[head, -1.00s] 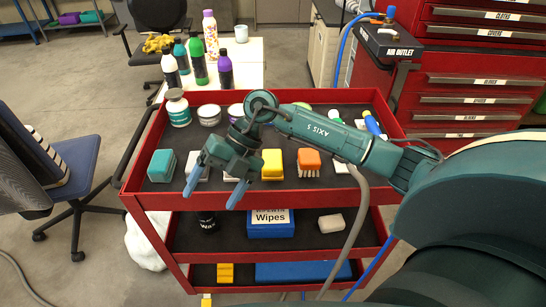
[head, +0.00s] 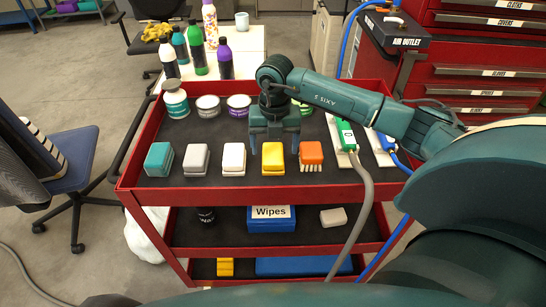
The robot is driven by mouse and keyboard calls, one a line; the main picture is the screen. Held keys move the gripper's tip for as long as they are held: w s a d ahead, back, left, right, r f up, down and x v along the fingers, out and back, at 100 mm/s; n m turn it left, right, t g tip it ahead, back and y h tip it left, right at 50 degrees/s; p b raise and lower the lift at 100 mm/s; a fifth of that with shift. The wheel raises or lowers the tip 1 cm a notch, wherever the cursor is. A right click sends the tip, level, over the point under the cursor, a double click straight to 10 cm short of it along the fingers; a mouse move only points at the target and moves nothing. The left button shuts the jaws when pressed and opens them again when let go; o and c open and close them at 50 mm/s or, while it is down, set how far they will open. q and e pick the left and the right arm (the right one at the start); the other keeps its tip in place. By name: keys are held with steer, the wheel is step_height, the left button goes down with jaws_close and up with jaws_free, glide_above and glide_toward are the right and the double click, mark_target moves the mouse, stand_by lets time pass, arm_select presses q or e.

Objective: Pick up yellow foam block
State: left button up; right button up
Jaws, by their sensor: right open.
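The yellow foam block (head: 273,160) stands in the front row on the black top shelf of the red cart, between a white block (head: 233,160) and an orange brush (head: 311,157). My right gripper (head: 273,152) points downward at the yellow block's far side, with a finger on each side. It is open. I cannot tell whether the fingers touch the block. My left gripper is not in view.
A grey block (head: 195,160) and a teal block (head: 159,160) stand farther left in the row. Tools with hoses (head: 345,137) lie at the right. The cart's red rim (head: 150,194) runs along the front.

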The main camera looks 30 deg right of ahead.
mark_target(273, 158)
steer(key=f, duration=0.5)
steer(key=shift+s+a, duration=0.1)
steer(key=shift+a, duration=0.2)
steer(key=shift+c, duration=0.6)
steer(key=shift+r, duration=0.1)
steer(key=c, duration=1)
step_height(273, 158, up, 10)
steer(key=o, duration=0.5)
steer(key=shift+c, duration=0.2)
steer(key=c, duration=0.3)
